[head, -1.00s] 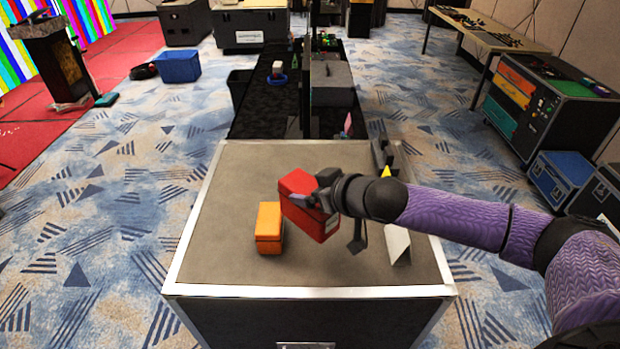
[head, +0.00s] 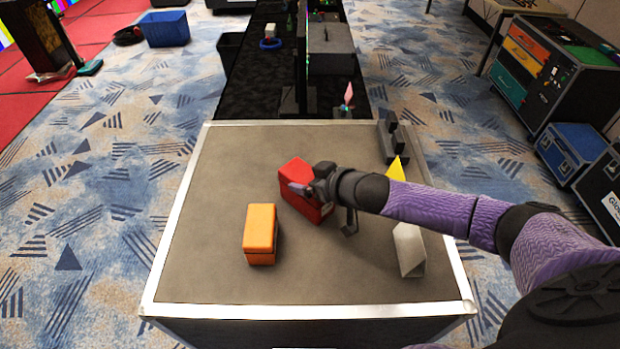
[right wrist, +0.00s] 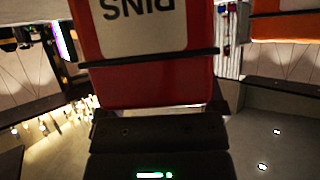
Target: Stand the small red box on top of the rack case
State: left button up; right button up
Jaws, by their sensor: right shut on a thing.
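The small red box (head: 294,174) is in my right gripper (head: 308,190), over the grey top of the rack case (head: 215,270), near its middle. The box looks roughly upright and turned at an angle. I cannot tell whether its bottom touches the case top. In the right wrist view the red box (right wrist: 150,82) fills the space at the gripper (right wrist: 155,112), and its pale label reading "PINS" shows upside down. My left gripper is not in view.
An orange box (head: 260,235) stands on the case, in front and to the left of the red box. A pale wedge-shaped thing (head: 408,250), a yellow pointed piece (head: 397,168) and a dark stepped object (head: 388,138) are at the right. The case top's left side is clear.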

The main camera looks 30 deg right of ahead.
jog(key=o, duration=1.3)
jog(key=shift+o, duration=0.2)
jog(key=shift+r, duration=0.2)
jog(key=p+v, duration=0.2)
jog(key=v, duration=1)
jog(key=shift+f, duration=0.1)
